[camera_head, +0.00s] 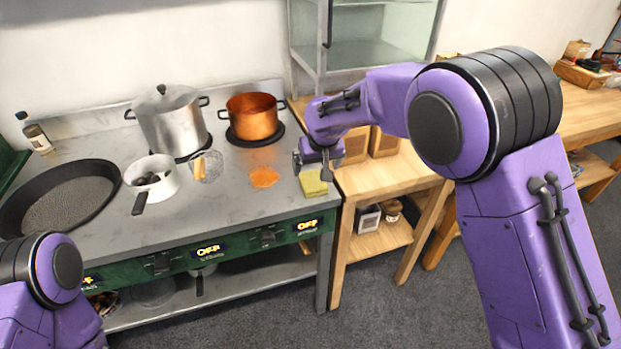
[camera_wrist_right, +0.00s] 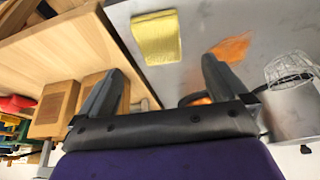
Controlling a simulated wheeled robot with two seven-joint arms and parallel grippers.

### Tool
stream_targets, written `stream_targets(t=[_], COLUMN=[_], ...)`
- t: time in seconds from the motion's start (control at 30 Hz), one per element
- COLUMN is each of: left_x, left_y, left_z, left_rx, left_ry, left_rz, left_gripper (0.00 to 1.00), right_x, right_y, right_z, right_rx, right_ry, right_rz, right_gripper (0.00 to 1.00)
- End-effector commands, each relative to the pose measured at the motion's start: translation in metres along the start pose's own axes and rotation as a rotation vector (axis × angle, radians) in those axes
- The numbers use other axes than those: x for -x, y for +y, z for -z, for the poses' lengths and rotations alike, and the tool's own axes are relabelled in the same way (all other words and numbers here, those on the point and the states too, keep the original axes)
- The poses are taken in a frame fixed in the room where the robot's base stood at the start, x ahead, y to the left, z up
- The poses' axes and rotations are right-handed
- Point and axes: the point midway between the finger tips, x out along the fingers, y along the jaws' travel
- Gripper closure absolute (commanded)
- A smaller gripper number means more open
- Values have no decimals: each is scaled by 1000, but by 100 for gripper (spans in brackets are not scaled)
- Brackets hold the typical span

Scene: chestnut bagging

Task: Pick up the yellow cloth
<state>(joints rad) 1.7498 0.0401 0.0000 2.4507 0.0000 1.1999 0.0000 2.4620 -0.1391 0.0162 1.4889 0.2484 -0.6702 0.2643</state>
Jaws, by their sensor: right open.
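The yellow cloth (camera_head: 313,184) lies folded flat on the grey stove top, at its right front corner beside the wooden table. My right gripper (camera_head: 318,165) is above the cloth, empty and open. In the right wrist view the cloth (camera_wrist_right: 157,37) shows beyond the two spread fingers of the gripper (camera_wrist_right: 161,67), roughly between them and apart from them. My left arm shows at the lower left, but its gripper is out of view.
An orange spill (camera_head: 264,177) is left of the cloth. A copper pot (camera_head: 254,117), a steel pot (camera_head: 170,122), a white saucepan (camera_head: 153,179) and a large black pan (camera_head: 60,198) stand on the stove. A glass cabinet (camera_head: 366,45) stands behind the wooden table (camera_head: 385,172).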

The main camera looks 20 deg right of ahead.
Motion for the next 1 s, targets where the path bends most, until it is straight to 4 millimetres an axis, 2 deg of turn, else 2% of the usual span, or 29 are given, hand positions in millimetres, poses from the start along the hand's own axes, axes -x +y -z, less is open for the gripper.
stream_targets(t=[0.1,0.27,0.37,0.5,1.0], left_x=[4,10,18,20,20], left_y=[0,-1,-1,-2,-2], left_z=[2,4,8,8,9], left_rx=[0,0,0,0,0], left_ry=[0,1,1,1,1], left_rz=[0,0,0,0,0], left_gripper=[42,42,42,42,42], right_x=[-21,-40,-58,-79,-84], right_y=[0,0,0,0,0], right_z=[0,0,2,1,0], right_rx=[-1,1,0,0,0], right_ry=[-4,-4,-4,-3,-2], right_rz=[-1,0,0,0,0], right_gripper=[0,0,0,0,0])
